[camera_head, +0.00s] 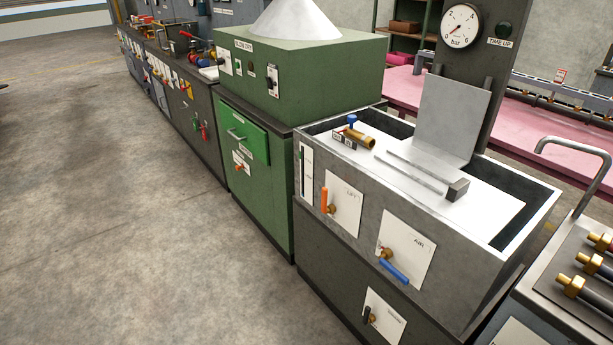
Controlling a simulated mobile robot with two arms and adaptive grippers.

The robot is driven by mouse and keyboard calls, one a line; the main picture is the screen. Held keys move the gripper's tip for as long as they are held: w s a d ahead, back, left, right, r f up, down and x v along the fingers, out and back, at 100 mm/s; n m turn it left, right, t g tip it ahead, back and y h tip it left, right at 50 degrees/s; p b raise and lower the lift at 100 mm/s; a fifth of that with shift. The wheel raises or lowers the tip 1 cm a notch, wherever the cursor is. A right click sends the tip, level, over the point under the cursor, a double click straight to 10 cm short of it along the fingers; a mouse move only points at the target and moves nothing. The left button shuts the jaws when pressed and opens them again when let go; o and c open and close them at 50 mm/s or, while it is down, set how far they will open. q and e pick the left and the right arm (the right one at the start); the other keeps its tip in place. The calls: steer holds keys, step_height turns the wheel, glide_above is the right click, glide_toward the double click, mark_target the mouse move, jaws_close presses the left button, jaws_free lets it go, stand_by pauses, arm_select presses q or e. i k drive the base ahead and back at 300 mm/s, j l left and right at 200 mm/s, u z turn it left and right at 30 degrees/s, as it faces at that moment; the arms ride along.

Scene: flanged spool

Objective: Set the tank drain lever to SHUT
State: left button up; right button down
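The tank (345,228) is a grey open-topped unit at the right of the head view. Low on its front is a white plate (388,322) whose small label I cannot read. A small lever (367,315) with a dark handle and brass hub sits at this plate's left side, its handle roughly upright. It looks like the drain lever, but I cannot read its SHUT mark. Neither of my grippers is in view.
Higher on the tank front are an upright orange lever (324,201) on a LIFT plate and a slanted blue lever (394,272) on an AIR plate. A green BLOW DRY cabinet (262,195) adjoins at left. The floor (130,230) in front is clear.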

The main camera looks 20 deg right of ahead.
mark_target(368, 317)
steer(key=z, duration=1)
